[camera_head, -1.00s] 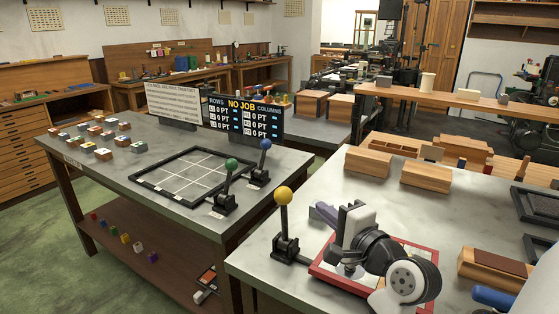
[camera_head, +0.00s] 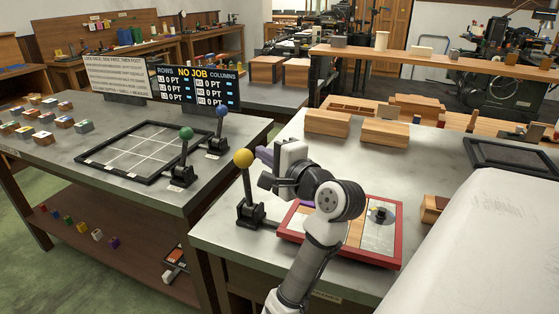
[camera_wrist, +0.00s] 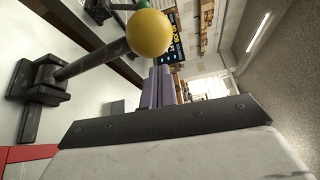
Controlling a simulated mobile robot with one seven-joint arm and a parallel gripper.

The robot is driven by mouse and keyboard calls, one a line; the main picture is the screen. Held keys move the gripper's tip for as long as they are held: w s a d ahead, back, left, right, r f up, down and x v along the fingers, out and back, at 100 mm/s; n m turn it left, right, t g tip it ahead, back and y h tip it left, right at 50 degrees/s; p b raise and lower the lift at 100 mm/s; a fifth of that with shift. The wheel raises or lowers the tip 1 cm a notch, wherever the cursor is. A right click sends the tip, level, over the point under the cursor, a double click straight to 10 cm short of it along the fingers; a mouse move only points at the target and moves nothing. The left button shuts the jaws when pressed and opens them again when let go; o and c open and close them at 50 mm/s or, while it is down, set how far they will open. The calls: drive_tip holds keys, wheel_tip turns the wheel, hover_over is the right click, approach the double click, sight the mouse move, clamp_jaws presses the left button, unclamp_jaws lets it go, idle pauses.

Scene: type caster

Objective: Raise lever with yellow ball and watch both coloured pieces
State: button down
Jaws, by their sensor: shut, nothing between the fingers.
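The lever's yellow ball (camera_head: 243,158) tops a dark rod on a black base (camera_head: 250,213) at the near bench's left edge; the rod stands nearly upright. My gripper (camera_head: 263,154) is shut and empty, its lavender fingers just right of the ball, about level with it. In the wrist view the yellow ball (camera_wrist: 148,33) is large, just above my fingertips (camera_wrist: 158,88); I cannot tell whether they touch. A red-rimmed tray (camera_head: 350,257) lies behind my arm, with an orange-brown panel, a purple patch and a pale panel with a small dark knob showing. I cannot identify the two coloured pieces.
The left bench holds a black-framed grid (camera_head: 135,150), a green-ball lever (camera_head: 186,133), a blue-ball lever (camera_head: 222,112) and several small blocks. A display (camera_head: 195,85) reads NO JOB. Wooden blocks (camera_head: 385,133) stand at the back of the near bench.

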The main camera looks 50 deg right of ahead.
drive_tip(key=shift+s+a+r, duration=0.1)
drive_tip(key=shift+s+a, duration=0.05)
drive_tip(key=shift+a, duration=0.65)
drive_tip(key=s+a+f+n+t+b, duration=0.1)
drive_tip(key=s+a+n+t+b, duration=0.1)
drive_tip(key=a+n+b, duration=0.3)
drive_tip(key=shift+s+a+t+b, duration=0.3)
drive_tip(key=shift+a+b, duration=0.15)
drive_tip(key=shift+a, duration=0.15)
drive_tip(key=shift+w, duration=0.1)
